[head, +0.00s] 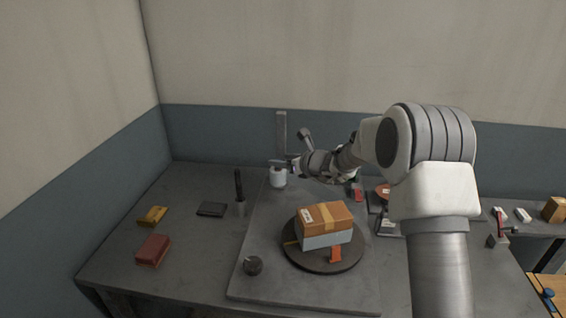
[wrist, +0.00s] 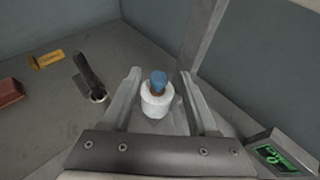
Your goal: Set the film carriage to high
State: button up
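The film carriage shows as a white film roll (head: 278,178) at the lower part of a grey upright mast (head: 281,128). In the wrist view the roll (wrist: 156,101) has a brown core and a blue knob (wrist: 158,78) on top. My gripper (head: 285,163) is at the roll's top. In the wrist view my gripper (wrist: 157,80) is open, with one finger on each side of the knob and roll. A gap shows between each finger and the roll. The mast (wrist: 207,35) rises behind, to the right. The roll's underside is hidden.
A round turntable (head: 325,264) bears stacked boxes (head: 326,220), with an orange tag in front. A dark round knob (head: 253,265) is at the front. A holder with a black handle (head: 239,190), a dark wallet-like item (head: 211,209), a yellow item (head: 152,216) and a red block (head: 153,250) lie left. A green display (wrist: 275,155) is at right.

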jog(key=shift+f, duration=0.1)
jog(key=v, duration=1.7)
jog(key=shift+r, duration=0.25)
jog(key=shift+d, duration=0.1)
jog(key=s+a+r+n+g+h+p, duration=0.1)
jog(key=s+r+n+g, duration=0.15)
jog(key=s+n, duration=0.55)
jog(key=s+a+r+n+g, duration=0.15)
jog(key=s+r+n, duration=0.35)
jog(key=s, duration=0.5)
jog(key=s+d+n+h+p, duration=0.1)
jog(key=s+d+n+h, duration=0.7)
jog(key=s+d+n, duration=0.5)
jog(key=s+f+n, duration=0.1)
jog(key=s, duration=0.2)
jog(key=shift+s+n+g, duration=0.3)
jog(key=shift+s, duration=0.05)
